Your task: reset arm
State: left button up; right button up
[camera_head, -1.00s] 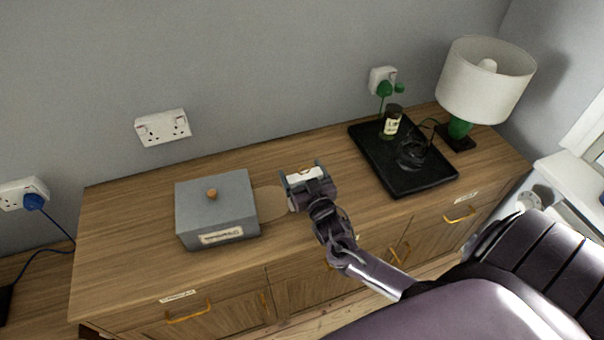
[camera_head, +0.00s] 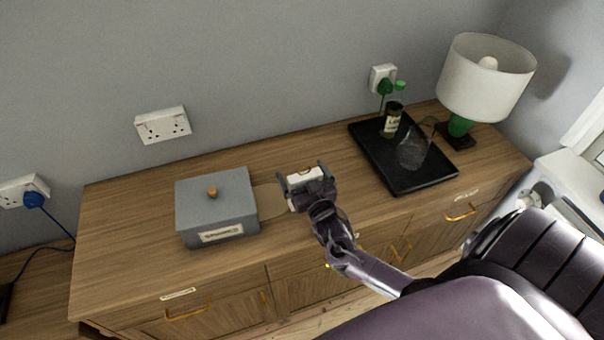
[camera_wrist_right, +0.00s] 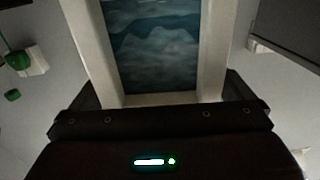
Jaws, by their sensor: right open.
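My right gripper (camera_head: 302,178) is over the wooden sideboard (camera_head: 130,262), to the right of the grey lidded box (camera_head: 216,205). Its jaws are open. A small white thing (camera_head: 303,173) shows between the fingers in the head view. In the right wrist view a white frame (camera_wrist_right: 214,50) around a blue, cloudy picture (camera_wrist_right: 155,45) fills the space before the jaws. It seems to be the same thing; whether the fingers touch it I cannot tell. My left gripper is in neither view.
A black tray (camera_head: 418,180) holds a dark labelled bottle (camera_head: 393,121) and a clear glass-like object (camera_head: 410,154). A lamp (camera_head: 487,78) stands at the right end. The sideboard's front left is clear.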

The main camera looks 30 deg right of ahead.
jog(key=b+v, duration=0.2)
jog(key=v, duration=0.5)
jog(key=shift+s+f, duration=0.35)
jog(key=shift+a, duration=0.1)
